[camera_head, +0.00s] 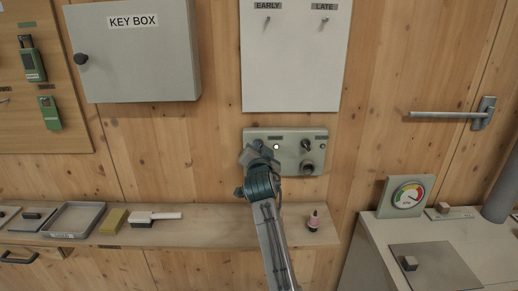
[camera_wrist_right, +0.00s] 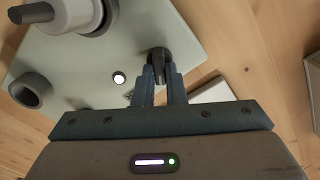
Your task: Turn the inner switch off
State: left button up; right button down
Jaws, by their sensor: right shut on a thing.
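A pale green control panel (camera_head: 285,170) is fixed to the wooden wall. My right gripper (camera_head: 259,152) is at its upper left and covers part of it. In the right wrist view my right gripper (camera_wrist_right: 160,76) is shut on a small dark switch (camera_wrist_right: 159,54) that stands out from the panel (camera_wrist_right: 190,45). A lit white lamp (camera_head: 276,147) is beside the gripper; it also shows in the right wrist view (camera_wrist_right: 119,77). A dark knob (camera_head: 306,145) and a thick round fitting (camera_head: 307,167) are on the panel's right half. My left gripper is not in view.
A key box (camera_head: 140,65) and a white board (camera_head: 290,70) are above. A gauge (camera_head: 408,195) stands at right.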

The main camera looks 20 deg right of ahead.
jog(key=shift+r, duration=0.1)
jog(key=shift+r+n+p, duration=0.15)
jog(key=shift+n+p, duration=0.15)
jog(key=shift+n, duration=0.8)
jog(key=shift+w+a+r+n, duration=0.1)
jog(key=shift+n, duration=0.8)
jog(key=n+p, duration=0.2)
jog(key=n, duration=0.3)
jog(key=shift+a+p, duration=0.1)
jog(key=shift+p, duration=0.25)
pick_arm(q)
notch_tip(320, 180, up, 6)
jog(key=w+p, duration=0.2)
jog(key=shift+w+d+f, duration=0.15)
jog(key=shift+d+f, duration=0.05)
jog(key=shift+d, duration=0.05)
pick_arm(e)
jog(key=shift+w+n, duration=0.1)
jog(key=shift+n, duration=2.4)
